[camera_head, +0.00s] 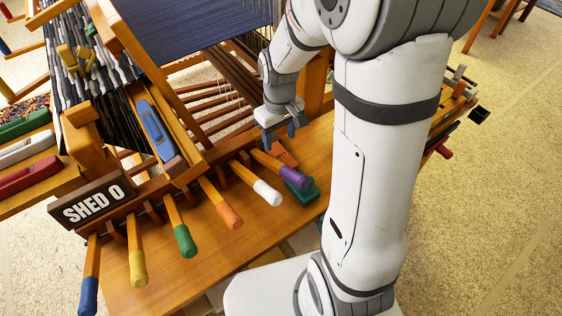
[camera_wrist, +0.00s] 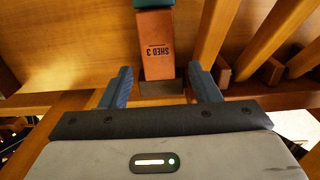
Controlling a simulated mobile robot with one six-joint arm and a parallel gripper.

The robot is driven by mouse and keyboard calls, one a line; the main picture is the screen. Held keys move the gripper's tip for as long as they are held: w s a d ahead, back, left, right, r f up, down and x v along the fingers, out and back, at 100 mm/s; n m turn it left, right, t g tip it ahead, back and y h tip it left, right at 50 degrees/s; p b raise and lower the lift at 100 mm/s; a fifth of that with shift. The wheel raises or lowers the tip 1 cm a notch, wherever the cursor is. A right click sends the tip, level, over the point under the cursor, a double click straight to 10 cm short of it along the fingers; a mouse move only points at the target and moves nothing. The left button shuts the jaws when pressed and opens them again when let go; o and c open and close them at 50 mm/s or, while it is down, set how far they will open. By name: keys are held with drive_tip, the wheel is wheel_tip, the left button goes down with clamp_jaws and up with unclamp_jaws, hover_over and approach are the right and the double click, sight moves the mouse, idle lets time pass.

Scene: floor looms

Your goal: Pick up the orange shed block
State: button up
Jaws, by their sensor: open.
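The orange shed block (camera_wrist: 157,50), marked "SHED 3", lies on the wooden shelf in the wrist view, with its near end on a dark patch. It also shows in the head view (camera_head: 284,153), partly behind the purple-tipped lever. My gripper (camera_wrist: 159,70) is open, with one blue-grey finger on each side of the block's near end and gaps on both sides. In the head view my gripper (camera_head: 279,138) points down at the shelf beside the block. A green block (camera_head: 303,191) sits at the orange block's far end, partly hidden under the purple lever tip.
A row of levers with coloured tips crosses the shelf (camera_head: 205,262), including purple (camera_head: 295,177), white (camera_head: 267,192) and orange (camera_head: 229,215) ones close by. A "SHED 0" sign (camera_head: 92,203) stands at left. A blue shuttle (camera_head: 155,130) lies on the loom.

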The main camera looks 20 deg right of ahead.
sight(281, 156)
drive_tip(key=f+b, duration=0.1)
drive_tip(key=f, duration=0.6)
drive_tip(key=shift+d+f, duration=0.15)
drive_tip(key=shift+d, duration=0.05)
drive_tip(key=shift+c, duration=0.2)
drive_tip(key=c, duration=0.8)
